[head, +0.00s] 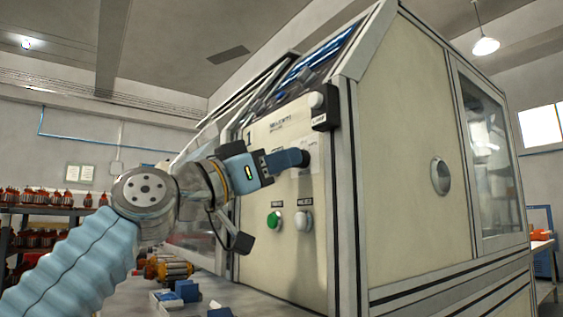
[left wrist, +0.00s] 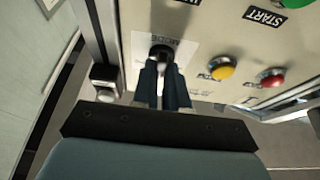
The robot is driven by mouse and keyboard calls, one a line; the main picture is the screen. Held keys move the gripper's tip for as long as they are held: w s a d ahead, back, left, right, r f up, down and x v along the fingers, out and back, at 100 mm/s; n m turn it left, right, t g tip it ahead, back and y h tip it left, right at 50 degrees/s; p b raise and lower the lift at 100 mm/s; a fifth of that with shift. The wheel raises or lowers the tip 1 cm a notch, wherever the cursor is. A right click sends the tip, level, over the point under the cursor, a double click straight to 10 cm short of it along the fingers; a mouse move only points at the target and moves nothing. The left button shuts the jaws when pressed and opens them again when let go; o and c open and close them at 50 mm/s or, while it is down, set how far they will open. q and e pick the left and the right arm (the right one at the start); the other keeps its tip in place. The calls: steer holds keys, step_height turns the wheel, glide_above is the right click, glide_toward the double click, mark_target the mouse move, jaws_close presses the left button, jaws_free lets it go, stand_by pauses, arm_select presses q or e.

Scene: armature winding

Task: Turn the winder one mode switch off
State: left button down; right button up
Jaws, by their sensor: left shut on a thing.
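The winder one control panel (head: 262,130) is a cream face marked "1" on the machine's front. The mode switch (head: 306,158) is a small black knob on it; in the left wrist view it shows on a white plate (left wrist: 177,47) lettered "MODE". My left gripper (head: 300,158) reaches the panel from the left. In the left wrist view its two dark fingers (left wrist: 162,70) are shut on the black knob (left wrist: 161,53). The fingers hide part of the knob, and I cannot read its angle. My right gripper is in neither view.
A green button (head: 274,220) and a pale button (head: 303,221) sit below the switch. Yellow (left wrist: 223,68) and red (left wrist: 271,77) buttons are close by in the left wrist view. A black box with a pale button (head: 317,100) juts out above. Wound parts (head: 167,268) lie on the bench below.

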arm_select(q)
steer(key=c, duration=1.2)
jaws_free()
steer(key=shift+o, duration=0.2)
steer(key=b+v, duration=0.8)
steer(key=v, duration=0.5)
steer(key=shift+s+a+f, duration=0.15)
steer(key=shift+a, duration=0.15)
